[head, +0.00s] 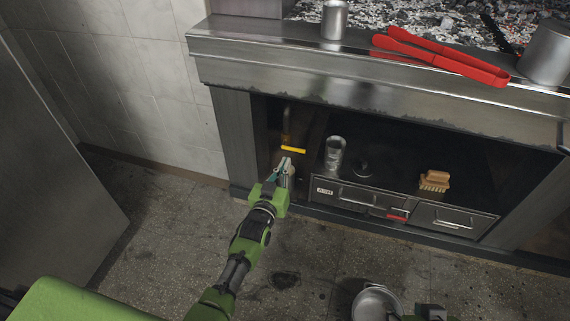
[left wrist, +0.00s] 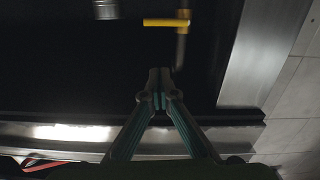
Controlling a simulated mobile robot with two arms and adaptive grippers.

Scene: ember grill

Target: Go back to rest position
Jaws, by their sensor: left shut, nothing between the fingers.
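My left gripper (head: 284,166) reaches into the open bay under the grill. It is shut and empty, and its closed fingertips also show in the left wrist view (left wrist: 160,82). A yellow valve lever (head: 293,150) on a pipe lies just beyond the fingertips. The lever also shows in the left wrist view (left wrist: 166,22), lying crosswise with a visible gap to the fingers. Part of what looks like my right arm's end (head: 432,312) shows at the bottom edge, beside a metal pot (head: 374,301). Its fingers cannot be made out.
A metal ledge (head: 270,57) overhangs the bay and carries red tongs (head: 440,58) and metal cans. Below, a drawer unit (head: 345,194) bears a tin (head: 334,152) and a brush (head: 434,181). A tiled wall stands left. The floor in front is mostly clear.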

